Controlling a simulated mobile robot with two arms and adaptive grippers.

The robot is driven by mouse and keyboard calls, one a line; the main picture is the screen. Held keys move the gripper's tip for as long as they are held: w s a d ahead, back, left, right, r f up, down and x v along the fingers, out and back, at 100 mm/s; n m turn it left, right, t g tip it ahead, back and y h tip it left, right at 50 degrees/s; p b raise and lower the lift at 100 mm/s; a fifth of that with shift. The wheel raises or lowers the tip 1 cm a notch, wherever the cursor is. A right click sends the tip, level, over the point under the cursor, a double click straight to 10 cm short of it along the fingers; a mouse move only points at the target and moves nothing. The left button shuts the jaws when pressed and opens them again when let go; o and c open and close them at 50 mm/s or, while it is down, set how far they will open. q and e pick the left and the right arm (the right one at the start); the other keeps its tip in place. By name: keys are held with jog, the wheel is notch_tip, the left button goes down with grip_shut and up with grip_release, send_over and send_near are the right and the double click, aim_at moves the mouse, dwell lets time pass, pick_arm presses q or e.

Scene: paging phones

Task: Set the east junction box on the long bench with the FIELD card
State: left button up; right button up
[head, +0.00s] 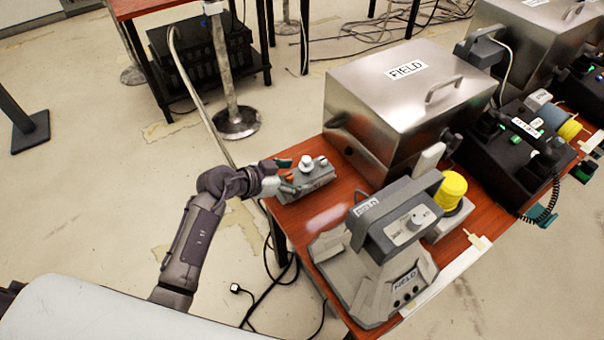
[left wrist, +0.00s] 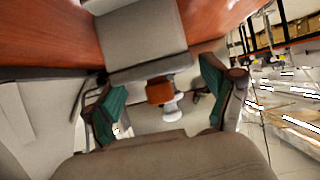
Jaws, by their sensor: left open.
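A small grey box (head: 318,182) with white knobs and an orange part sits at the left edge of the red-brown bench (head: 330,206); it looks like the junction box. My left gripper (head: 284,174) is at the box's left end, open. In the left wrist view, the grey box (left wrist: 145,40) extends upward; its orange part (left wrist: 159,92) and a white knob (left wrist: 170,108) lie between the green finger pads of my left gripper (left wrist: 161,103). Contact is unclear. My right gripper is out of view.
A yellow round item (head: 451,190) stands beside the desk unit. A black console (head: 510,150) and another steel case (head: 535,40) stand farther right. A metal post (head: 234,115) stands on the floor left of the bench. Cables hang by the bench's left edge.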

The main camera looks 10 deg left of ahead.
pick_arm(q)
jog(key=p+v, duration=0.1)
jog(key=v, duration=0.8)
jog(key=shift+s+a+r, duration=0.15)
jog(key=shift+s, duration=0.1)
